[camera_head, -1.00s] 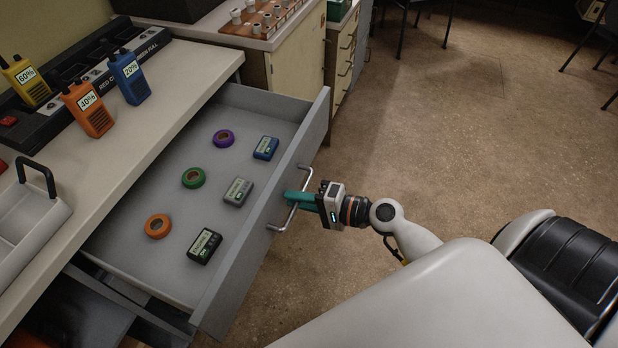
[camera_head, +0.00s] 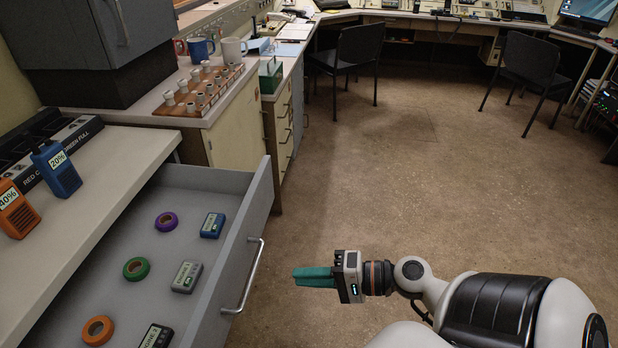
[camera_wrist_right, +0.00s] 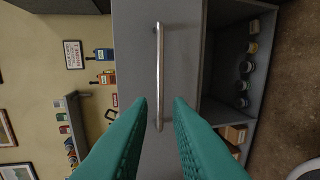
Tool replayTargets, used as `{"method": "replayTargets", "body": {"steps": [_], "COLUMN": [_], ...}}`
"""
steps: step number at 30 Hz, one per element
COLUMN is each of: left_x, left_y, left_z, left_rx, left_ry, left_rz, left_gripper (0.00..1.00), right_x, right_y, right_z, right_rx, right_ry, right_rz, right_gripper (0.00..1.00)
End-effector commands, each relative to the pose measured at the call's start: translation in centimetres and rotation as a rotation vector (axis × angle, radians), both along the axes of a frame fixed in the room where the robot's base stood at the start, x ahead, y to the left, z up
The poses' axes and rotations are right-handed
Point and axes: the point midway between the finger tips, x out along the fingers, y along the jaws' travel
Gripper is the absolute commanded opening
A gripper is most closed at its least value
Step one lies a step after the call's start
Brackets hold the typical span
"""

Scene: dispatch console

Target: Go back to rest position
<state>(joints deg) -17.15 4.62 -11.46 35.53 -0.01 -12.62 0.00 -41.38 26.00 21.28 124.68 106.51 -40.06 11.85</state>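My right gripper (camera_head: 313,277) is in the lower middle of the head view, its teal fingers pointing left towards the open drawer. It is clear of the metal drawer handle (camera_head: 252,273), with floor showing between them. In the right wrist view the two fingers (camera_wrist_right: 160,102) stand apart with nothing held, and the handle (camera_wrist_right: 160,70) lies beyond them. My left gripper is not in view.
The grey drawer (camera_head: 205,297) stands open, holding tape rings and battery packs. Radios, including a blue one (camera_head: 57,170), stand on the counter (camera_head: 125,155). Open floor (camera_head: 390,190) lies to the right, with black chairs (camera_head: 345,58) at the back.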

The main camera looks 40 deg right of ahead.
Motion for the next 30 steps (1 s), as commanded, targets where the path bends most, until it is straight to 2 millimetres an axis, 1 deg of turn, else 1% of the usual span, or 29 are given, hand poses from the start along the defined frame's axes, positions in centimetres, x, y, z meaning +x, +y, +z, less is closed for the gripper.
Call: {"method": "replayTargets", "body": {"steps": [11,14,17,20,21,22,23,24,26,27,29,30], "left_x": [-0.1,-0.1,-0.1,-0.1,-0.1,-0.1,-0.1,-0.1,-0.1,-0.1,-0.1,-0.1], "left_y": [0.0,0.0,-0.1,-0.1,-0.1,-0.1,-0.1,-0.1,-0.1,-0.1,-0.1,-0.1], "left_z": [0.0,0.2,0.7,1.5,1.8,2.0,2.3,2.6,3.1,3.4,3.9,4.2], "left_rx": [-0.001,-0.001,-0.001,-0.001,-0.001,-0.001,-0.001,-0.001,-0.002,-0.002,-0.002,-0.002], "left_ry": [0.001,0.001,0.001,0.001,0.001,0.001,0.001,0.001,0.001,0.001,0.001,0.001], "left_rz": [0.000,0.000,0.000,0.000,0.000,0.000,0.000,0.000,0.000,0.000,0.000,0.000], "left_gripper": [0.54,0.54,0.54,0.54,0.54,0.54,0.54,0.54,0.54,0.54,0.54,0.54], "right_x": [0.1,0.3,0.5,0.0,-0.7,-1.2,-1.9,-3.0,-4.9,-6.5,-9.0,-10.7], "right_y": [0.0,-0.6,-2.1,-4.0,-4.5,-4.9,-5.1,-5.3,-5.2,-4.9,-4.2,-3.6], "right_z": [-0.1,-1.5,-5.6,-12.1,-15.1,-17.3,-19.5,-22.3,-26.5,-29.1,-32.7,-34.8], "right_rx": [-0.002,-0.027,-0.106,-0.240,-0.305,-0.355,-0.406,-0.477,-0.586,-0.660,-0.772,-0.846], "right_ry": [0.001,0.022,0.080,0.174,0.220,0.253,0.287,0.330,0.394,0.434,0.484,0.511], "right_rz": [-0.002,-0.024,-0.076,-0.131,-0.143,-0.149,-0.148,-0.140,-0.109,-0.076,-0.009,0.049], "right_gripper": [0.18,0.18,0.18,0.18,0.18,0.18,0.18,0.18,0.18,0.18,0.18,0.18]}}
